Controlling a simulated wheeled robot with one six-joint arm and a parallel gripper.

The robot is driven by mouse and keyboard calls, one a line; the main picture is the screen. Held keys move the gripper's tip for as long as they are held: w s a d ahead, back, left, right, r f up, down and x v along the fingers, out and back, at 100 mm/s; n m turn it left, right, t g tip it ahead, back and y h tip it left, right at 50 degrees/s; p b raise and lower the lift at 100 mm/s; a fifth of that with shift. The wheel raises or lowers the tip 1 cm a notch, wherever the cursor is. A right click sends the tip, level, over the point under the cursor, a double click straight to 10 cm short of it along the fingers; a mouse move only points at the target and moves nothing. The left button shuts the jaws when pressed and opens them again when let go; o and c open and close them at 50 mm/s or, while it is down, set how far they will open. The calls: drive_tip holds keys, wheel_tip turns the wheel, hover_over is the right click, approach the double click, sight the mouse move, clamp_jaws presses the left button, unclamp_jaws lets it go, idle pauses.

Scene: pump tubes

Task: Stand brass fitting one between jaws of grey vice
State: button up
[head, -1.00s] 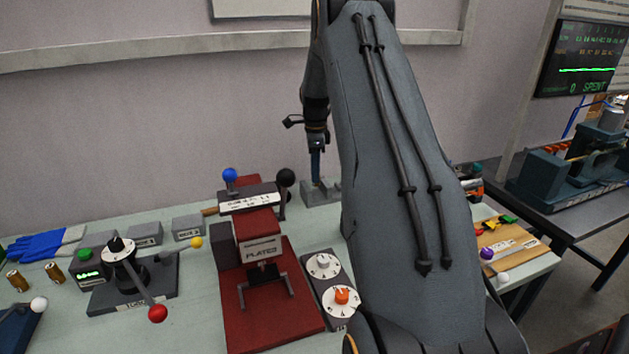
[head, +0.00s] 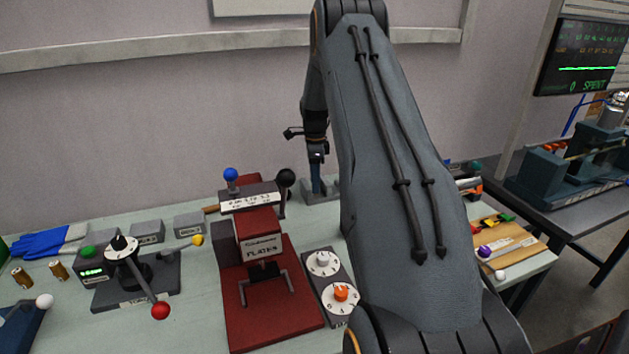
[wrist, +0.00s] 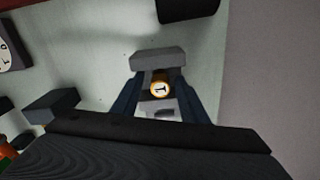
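The grey vice (head: 322,195) stands at the back of the bench in the head view; in the wrist view its far jaw (wrist: 157,60) shows beyond the fitting. Brass fitting one (wrist: 160,89), a round gold end marked 1, appears upright between my blue fingers, over the gap between the jaws. My gripper (head: 317,185) points straight down at the vice. Its fingers (wrist: 162,82) flank the fitting closely and look shut on it. The fitting's lower part is hidden, so I cannot tell whether it touches the vice floor. In the head view the fitting is hidden.
A red press (head: 262,250) with a black ball lever (head: 286,178) stands left of the vice. A dial panel (head: 330,285) lies in front. My arm covers the bench right of the vice.

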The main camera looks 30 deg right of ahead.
drive_tip(key=shift+r, duration=0.1)
wheel_tip(320, 180, up, 12)
drive_tip(key=b, duration=0.4)
drive_tip(key=shift+s, duration=0.1)
idle(0.5)
